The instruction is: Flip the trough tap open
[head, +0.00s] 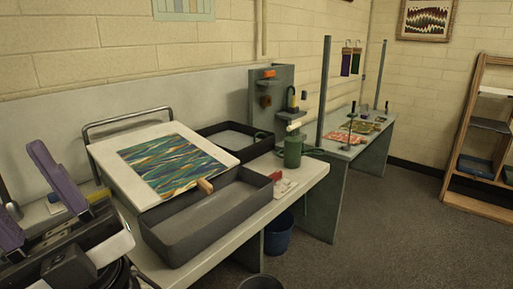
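A dark grey upright panel (285,88) stands at the back of the bench by the rear trough. It carries an orange lever-like piece (268,73) near its top and a brown round fitting (265,101) below. I cannot tell for sure which part is the trough tap, or its position. The black rear trough (212,129) lies left of the panel, and the larger front trough (178,255) is nearer me. My gripper (22,185), with two purple fingers apart, is at the far left, open and empty, well away from the panel.
A white board (112,160) with a marbled sheet leans over the troughs, with a wooden block (205,186) at its corner. A green canister (292,150) stands before the panel. A blue bucket (279,235) is below.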

